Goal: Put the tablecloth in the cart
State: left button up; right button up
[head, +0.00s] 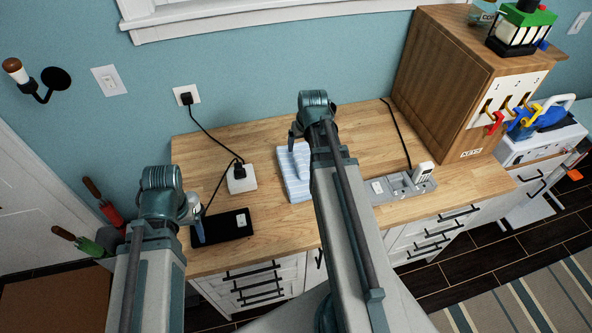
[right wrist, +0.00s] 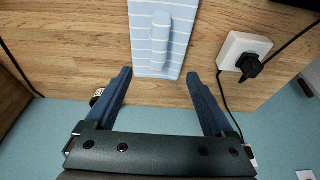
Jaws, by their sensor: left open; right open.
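The light blue striped cloth (head: 294,174), which looks like the tablecloth, lies folded on the wooden counter, with a raised fold on top. It also shows in the right wrist view (right wrist: 155,50). My right gripper (right wrist: 159,73) is open, with its fingertips on either side of the cloth's near edge and nothing held between them. In the head view, my right arm hides part of the cloth. My left gripper (head: 196,212) is open over the counter's left end, near a black tablet-like object (head: 228,226). I cannot clearly identify a cart.
A white plug block (head: 241,179) with a black cord stands left of the cloth. A grey power strip (head: 403,187) lies to the right. A wooden cabinet (head: 432,85) stands at the right end. Beyond it is a white unit (head: 541,145) with blue items. Bare counter lies behind the cloth.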

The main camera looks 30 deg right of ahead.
pick_arm(q)
notch_tip(320, 180, down, 7)
jog(key=b, duration=0.6)
pick_arm(e)
send_over(300, 160)
jog(key=s, duration=0.2)
jog(key=f, duration=0.7)
jog(key=shift+w+a, duration=0.15)
jog(key=shift+w, duration=0.05)
pick_arm(q)
jog(key=shift+f, duration=0.1)
notch_tip(300, 160, down, 5)
jog(key=b, duration=0.5)
pick_arm(e)
jog(key=x, duration=0.5)
jog(key=shift+f, duration=0.2)
jog(key=shift+r, duration=0.1)
jog(key=shift+c, duration=0.3)
grip_shut()
